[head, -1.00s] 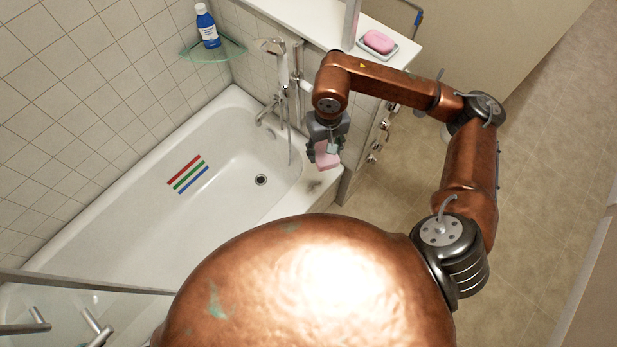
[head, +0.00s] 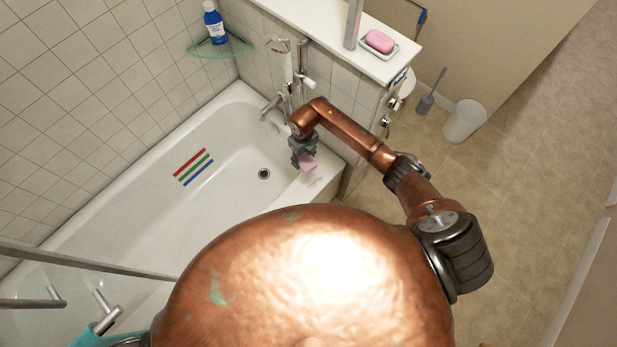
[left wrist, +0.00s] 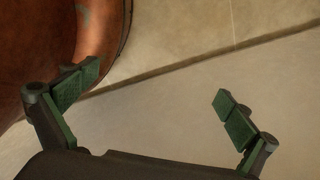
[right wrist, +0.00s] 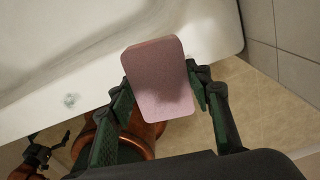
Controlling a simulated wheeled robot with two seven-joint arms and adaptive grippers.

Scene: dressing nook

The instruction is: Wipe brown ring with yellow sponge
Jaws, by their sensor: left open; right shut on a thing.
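My right gripper (head: 302,158) is shut on a pink block-shaped sponge (head: 309,164). The sponge also fills the middle of the right wrist view (right wrist: 162,85). No yellow sponge shows. The sponge is over the near-right end of the white bathtub rim (head: 322,180); I cannot tell if it touches. A small grey-green smudge (right wrist: 70,100) lies on the tub surface in the right wrist view, left of the sponge. No clear brown ring can be made out; the sponge and gripper may hide part of the rim. My left gripper (left wrist: 158,88) is open and empty.
The tub has a drain (head: 264,174) and coloured stripes (head: 193,167). A tap (head: 271,103) stands at its end. A pink soap (head: 380,41) lies on a ledge; a blue bottle (head: 214,24) is on a glass shelf. A glass screen rail (head: 90,262) crosses lower left.

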